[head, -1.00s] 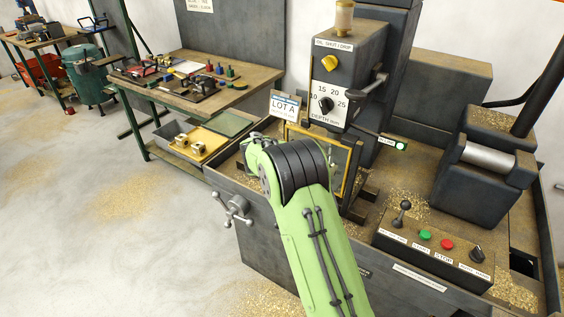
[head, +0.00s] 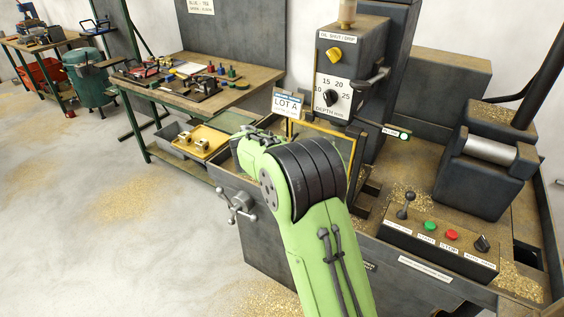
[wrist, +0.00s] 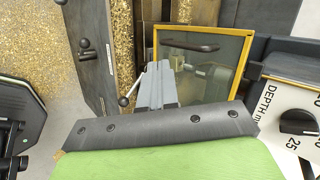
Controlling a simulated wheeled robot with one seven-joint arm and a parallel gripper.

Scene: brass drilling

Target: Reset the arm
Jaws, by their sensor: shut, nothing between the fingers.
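My green arm (head: 315,235) rises through the middle of the head view, its black-ribbed joint in front of the drilling machine (head: 350,60). My gripper is hidden behind the arm there. In the wrist view my gripper (wrist: 158,72) shows as two grey fingers close together, shut and empty. They point towards the yellow-framed guard window (wrist: 205,65), overlapping its lower left part in the picture; I cannot tell the gap. The depth dial (wrist: 297,122) is at the right of that view.
The control box (head: 440,243) with green and red buttons stands at the front right. The workbench (head: 255,78) with tools is behind, a yellow tray (head: 200,142) below it. A handwheel (head: 237,205) sticks out at the machine's front. Open floor (head: 90,220) lies left, with chips scattered on it.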

